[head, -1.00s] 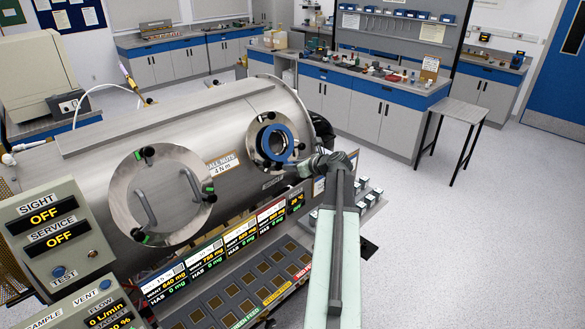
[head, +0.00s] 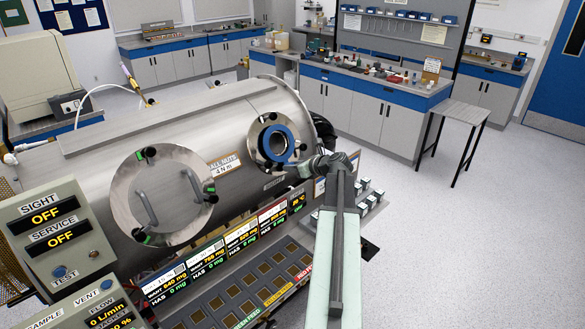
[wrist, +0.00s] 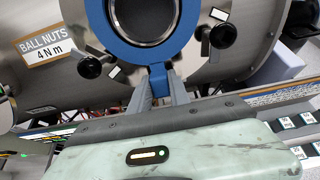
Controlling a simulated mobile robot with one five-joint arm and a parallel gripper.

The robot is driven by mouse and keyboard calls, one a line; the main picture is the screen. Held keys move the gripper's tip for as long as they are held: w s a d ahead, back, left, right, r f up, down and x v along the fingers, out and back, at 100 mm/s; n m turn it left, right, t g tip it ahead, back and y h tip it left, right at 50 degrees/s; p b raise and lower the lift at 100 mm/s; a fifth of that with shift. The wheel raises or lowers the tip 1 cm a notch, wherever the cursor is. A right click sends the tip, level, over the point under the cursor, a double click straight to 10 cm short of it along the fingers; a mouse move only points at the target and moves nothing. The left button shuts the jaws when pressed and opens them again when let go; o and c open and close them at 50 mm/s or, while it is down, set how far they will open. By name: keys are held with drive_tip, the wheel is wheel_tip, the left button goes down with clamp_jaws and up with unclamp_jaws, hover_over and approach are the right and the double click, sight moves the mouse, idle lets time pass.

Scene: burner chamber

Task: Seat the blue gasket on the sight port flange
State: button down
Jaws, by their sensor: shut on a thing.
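The blue gasket (wrist: 150,56) is a flat ring with a tab at its bottom. My gripper (wrist: 158,82) is shut on that tab. The gasket also shows in the head view (head: 264,150), in front of the sight port on the right end of the steel chamber. The sight port flange (wrist: 215,60) is a round metal plate with black knobs, and it shows behind the ring. The ring surrounds the dark port opening (wrist: 146,18) in the wrist view. The top of the ring is cut off there. I cannot tell whether gasket and flange touch.
Black ball nuts (wrist: 223,36) on the flange stand close to the ring on either side. A larger hatch with handles (head: 163,196) is to the left. A panel with displays and a pocketed tray (head: 236,290) lie below. Open floor is to the right.

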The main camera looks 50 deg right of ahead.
drive_tip(key=shift+w+f, duration=0.35)
drive_tip(key=shift+w, duration=0.25)
drive_tip(key=c, duration=1.1)
unclamp_jaws()
drive_tip(key=shift+c, duration=0.2)
drive_tip(key=p+v, duration=0.3)
drive_tip(key=v, duration=0.4)
drive_tip(key=shift+s+r, duration=0.15)
drive_tip(key=shift+s, duration=0.2)
